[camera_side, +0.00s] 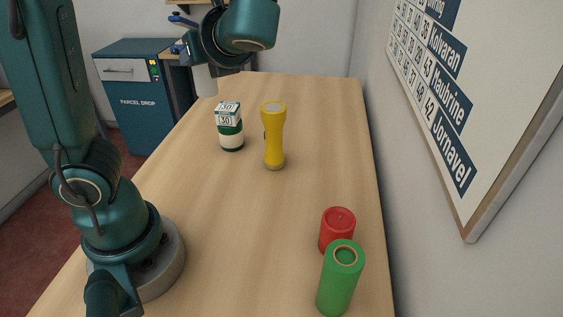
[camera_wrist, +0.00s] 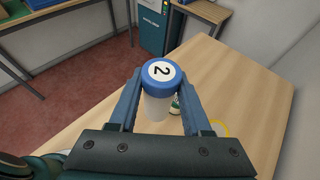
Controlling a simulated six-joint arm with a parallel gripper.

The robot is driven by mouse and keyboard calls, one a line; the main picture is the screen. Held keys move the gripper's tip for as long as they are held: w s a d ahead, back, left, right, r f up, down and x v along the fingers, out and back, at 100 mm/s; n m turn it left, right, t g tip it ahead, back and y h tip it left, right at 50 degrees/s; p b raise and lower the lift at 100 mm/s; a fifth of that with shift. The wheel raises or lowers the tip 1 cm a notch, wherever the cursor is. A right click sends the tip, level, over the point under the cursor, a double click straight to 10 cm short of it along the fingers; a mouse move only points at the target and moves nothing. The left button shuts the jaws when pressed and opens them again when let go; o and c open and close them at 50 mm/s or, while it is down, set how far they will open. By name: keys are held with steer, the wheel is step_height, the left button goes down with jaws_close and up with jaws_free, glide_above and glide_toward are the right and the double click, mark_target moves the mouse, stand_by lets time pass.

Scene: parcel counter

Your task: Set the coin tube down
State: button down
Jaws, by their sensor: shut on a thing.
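The coin tube has a blue cap (camera_wrist: 162,72) with a white disc marked 2 and a pale, see-through body (camera_wrist: 157,106). My gripper (camera_wrist: 160,88) is shut on it just below the cap, with one finger on each side. In the side view the pale tube (camera_side: 206,82) hangs upright in the air at the far left part of the wooden counter (camera_side: 215,210), with its lower end clear of the top. My gripper is mostly hidden behind my wrist there.
A white and green container (camera_side: 231,136) and a yellow torch (camera_side: 274,138) stand close together to the tube's right. A red can (camera_side: 337,229) and a green cylinder (camera_side: 341,282) stand at the near right. The counter's middle is clear. A parcel drop cabinet (camera_side: 140,95) stands beyond the left edge.

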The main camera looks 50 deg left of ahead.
steer(key=shift+n+g, duration=0.5)
steer(key=shift+g, duration=0.1)
steer(key=shift+s+a+f, duration=0.15)
steer(key=shift+s+f, duration=0.15)
steer(key=shift+f, duration=3.15)
steer(key=shift+s+a+f, duration=0.1)
steer(key=shift+s+f, duration=0.2)
steer(key=shift+f, duration=3.1)
steer(key=shift+s+a+f, duration=0.15)
steer(key=shift+s+f, duration=0.15)
steer(key=shift+f, duration=3.15)
steer(key=shift+f, duration=0.15)
steer(key=shift+c, duration=1.8)
jaws_free()
